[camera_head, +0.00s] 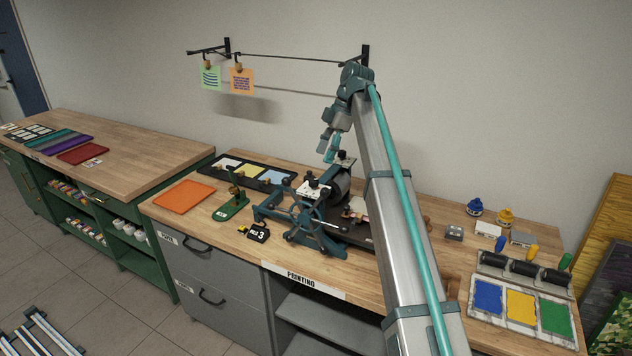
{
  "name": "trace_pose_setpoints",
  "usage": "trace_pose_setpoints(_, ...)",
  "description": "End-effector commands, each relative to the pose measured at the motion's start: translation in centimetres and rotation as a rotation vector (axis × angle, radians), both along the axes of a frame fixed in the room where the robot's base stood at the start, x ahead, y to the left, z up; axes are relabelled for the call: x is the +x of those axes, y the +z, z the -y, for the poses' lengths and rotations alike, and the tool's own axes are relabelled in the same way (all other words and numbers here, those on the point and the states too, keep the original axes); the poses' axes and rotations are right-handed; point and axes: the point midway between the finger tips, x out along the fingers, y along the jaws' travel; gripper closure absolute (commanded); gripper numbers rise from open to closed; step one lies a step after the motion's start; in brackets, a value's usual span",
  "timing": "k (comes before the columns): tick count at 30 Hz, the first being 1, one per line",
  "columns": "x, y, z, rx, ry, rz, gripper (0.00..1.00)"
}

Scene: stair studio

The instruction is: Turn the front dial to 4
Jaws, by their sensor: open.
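The dark teal printing press (325,243) stands on the wooden bench, with a large spoked wheel (306,212) on its near side. A front dial (313,183), a small dark knob on a pale plate, sits on top of the press at its near end. A second similar knob (344,156) is on the far end. The dial markings are too small to read. A black card (258,232) with a white 3 lies by the press. My gripper (331,156) is open and empty, above the far part of the press, apart from the front dial. My arm hides part of the press's right side.
An orange sheet (184,196), a black tray with colour panels (246,171) and a green stand (232,206) lie left of the press. Prints hang from a wall rail (290,57).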

Motion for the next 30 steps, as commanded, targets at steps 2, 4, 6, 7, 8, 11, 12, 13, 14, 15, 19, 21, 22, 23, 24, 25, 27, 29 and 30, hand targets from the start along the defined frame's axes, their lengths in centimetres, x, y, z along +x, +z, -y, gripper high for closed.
trace_pose_setpoints(2,-0.2,-1.5,-0.4,0.000,0.001,0.000,0.45)
trace_pose_setpoints(4,-0.5,-2.7,-1.0,0.000,0.001,0.000,0.45)
trace_pose_setpoints(6,-0.7,-3.8,-1.4,0.001,0.001,-0.001,0.45)
trace_pose_setpoints(7,-0.9,-4.0,-1.6,0.000,0.001,-0.002,0.45)
trace_pose_setpoints(8,-0.9,-4.4,-1.8,0.000,0.001,-0.002,0.45)
trace_pose_setpoints(11,-1.1,-6.0,-2.3,-0.001,0.000,-0.002,0.45)
trace_pose_setpoints(12,-1.2,-6.4,-2.5,0.000,-0.001,-0.001,0.45)
trace_pose_setpoints(13,-1.2,-6.8,-2.7,0.000,-0.001,0.000,0.45)
trace_pose_setpoints(14,-1.2,-7.0,-2.8,0.000,-0.001,0.000,0.45)
trace_pose_setpoints(15,-1.2,-7.3,-2.9,0.000,0.000,0.000,0.45)
trace_pose_setpoints(19,-1.3,-8.0,-3.1,0.000,0.000,0.000,0.45)
trace_pose_setpoints(21,-1.2,-8.0,-3.1,0.000,0.000,0.000,0.45)
trace_pose_setpoints(22,-1.2,-8.0,-3.1,0.000,0.000,0.001,0.45)
trace_pose_setpoints(23,-1.2,-8.0,-3.1,0.000,0.000,0.001,0.45)
trace_pose_setpoints(24,-1.2,-8.0,-3.1,0.000,0.000,0.001,0.45)
trace_pose_setpoints(25,-1.2,-8.0,-3.1,0.000,0.000,0.001,0.45)
trace_pose_setpoints(27,-1.2,-8.0,-3.1,0.000,0.000,0.001,0.52)
trace_pose_setpoints(29,-1.2,-8.0,-3.1,0.000,0.000,0.001,0.62)
trace_pose_setpoints(30,-1.2,-8.0,-3.1,0.000,0.000,0.001,0.69)
